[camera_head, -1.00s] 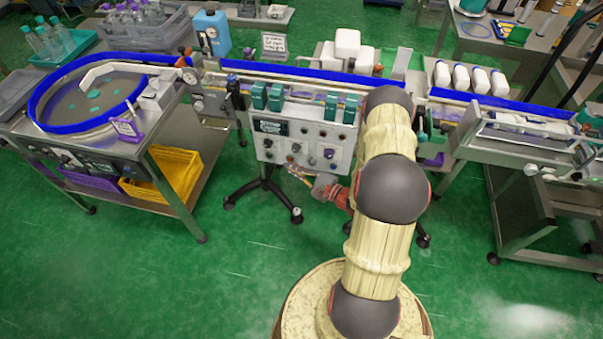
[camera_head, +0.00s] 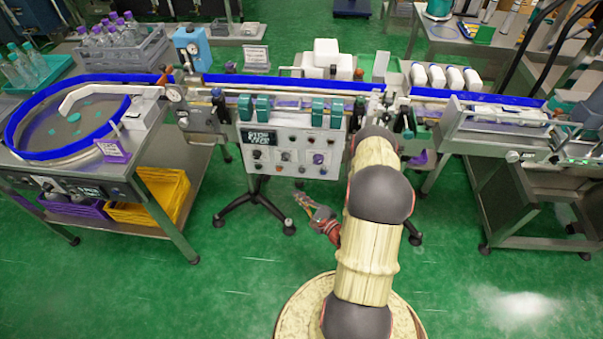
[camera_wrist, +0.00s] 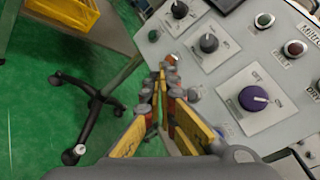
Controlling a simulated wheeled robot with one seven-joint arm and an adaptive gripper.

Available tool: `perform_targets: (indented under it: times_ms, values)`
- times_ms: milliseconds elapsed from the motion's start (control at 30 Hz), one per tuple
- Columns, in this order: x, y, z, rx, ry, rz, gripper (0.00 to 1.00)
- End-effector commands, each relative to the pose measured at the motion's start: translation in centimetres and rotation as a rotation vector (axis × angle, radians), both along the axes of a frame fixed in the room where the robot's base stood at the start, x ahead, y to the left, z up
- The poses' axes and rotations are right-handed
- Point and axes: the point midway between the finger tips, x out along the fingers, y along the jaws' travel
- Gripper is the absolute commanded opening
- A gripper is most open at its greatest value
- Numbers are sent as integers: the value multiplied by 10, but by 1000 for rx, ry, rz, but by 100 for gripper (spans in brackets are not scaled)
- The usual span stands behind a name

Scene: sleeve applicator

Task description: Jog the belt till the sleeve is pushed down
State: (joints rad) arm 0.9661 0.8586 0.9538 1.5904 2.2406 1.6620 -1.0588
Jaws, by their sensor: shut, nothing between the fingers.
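My gripper (camera_head: 302,199) is shut and empty, just below the lower edge of the grey control panel (camera_head: 268,164). In the wrist view its fingertips (camera_wrist: 165,68) overlap the panel's left edge, close to a small orange button (camera_wrist: 171,59); I cannot tell whether they touch. The panel carries a purple-ringed knob (camera_wrist: 253,98), black knobs (camera_wrist: 208,43), a green button (camera_wrist: 264,20) and a red button (camera_wrist: 294,48). The conveyor belt runs behind the panel along a blue rail (camera_head: 290,84). I cannot make out the sleeve.
A round blue-rimmed turntable (camera_head: 72,113) stands at left, above a yellow crate (camera_head: 150,200). White bottles (camera_head: 455,78) stand behind the line at right. The panel's dark stand (camera_head: 256,205) reaches the floor beside my gripper. Green floor in front is clear.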

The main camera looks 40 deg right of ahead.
Motion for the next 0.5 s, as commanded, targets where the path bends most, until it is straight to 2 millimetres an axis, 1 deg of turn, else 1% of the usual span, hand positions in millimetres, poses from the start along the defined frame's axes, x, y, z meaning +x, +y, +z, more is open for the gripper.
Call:
perform_targets:
  times_ms: [500]
  values:
    - [42,-49,-1,-3,-2,1,0]
